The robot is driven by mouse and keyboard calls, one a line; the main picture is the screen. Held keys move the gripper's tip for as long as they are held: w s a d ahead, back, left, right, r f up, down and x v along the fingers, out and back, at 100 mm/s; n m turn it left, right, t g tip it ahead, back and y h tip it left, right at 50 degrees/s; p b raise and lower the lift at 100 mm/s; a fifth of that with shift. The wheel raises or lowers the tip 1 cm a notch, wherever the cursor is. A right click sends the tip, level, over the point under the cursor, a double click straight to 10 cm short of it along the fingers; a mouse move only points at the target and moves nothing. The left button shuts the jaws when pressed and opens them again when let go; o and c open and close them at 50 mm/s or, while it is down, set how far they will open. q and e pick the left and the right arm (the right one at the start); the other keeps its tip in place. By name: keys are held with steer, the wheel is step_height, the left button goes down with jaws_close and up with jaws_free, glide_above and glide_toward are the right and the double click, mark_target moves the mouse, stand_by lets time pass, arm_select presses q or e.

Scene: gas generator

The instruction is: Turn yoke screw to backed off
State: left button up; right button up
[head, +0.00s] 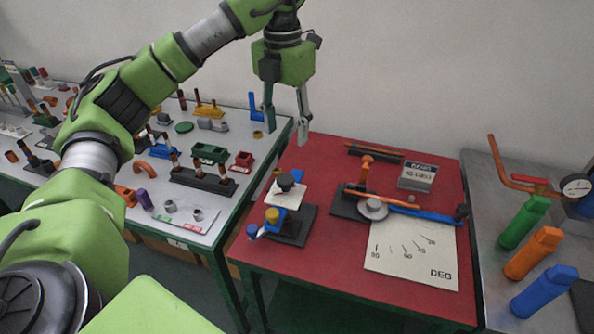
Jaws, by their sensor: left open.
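On the left of the red table, a small blue and yellow clamp-like device (272,217) stands on a black base plate. My right gripper is not in view.
A bender with a grey disc (373,209) and a blue bar (430,213) stands mid-table beside an angle sheet (412,255) and a small sign (417,177). The left bench (238,207) is crowded with fittings.

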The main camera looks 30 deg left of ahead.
arm_select(q)
glide_above(285, 178)
step_height(285, 178, down, 6)
steer(key=shift+s+r+b, duration=0.1)
steer(key=shift+s+b, duration=0.05)
steer(key=shift+b, duration=0.15)
step_height(285, 178, down, 7)
steer(key=shift+d+r+p, duration=0.1)
steer(key=shift+p, duration=0.75)
steer(key=shift+f, duration=0.5)
steer(key=c, duration=1.1)
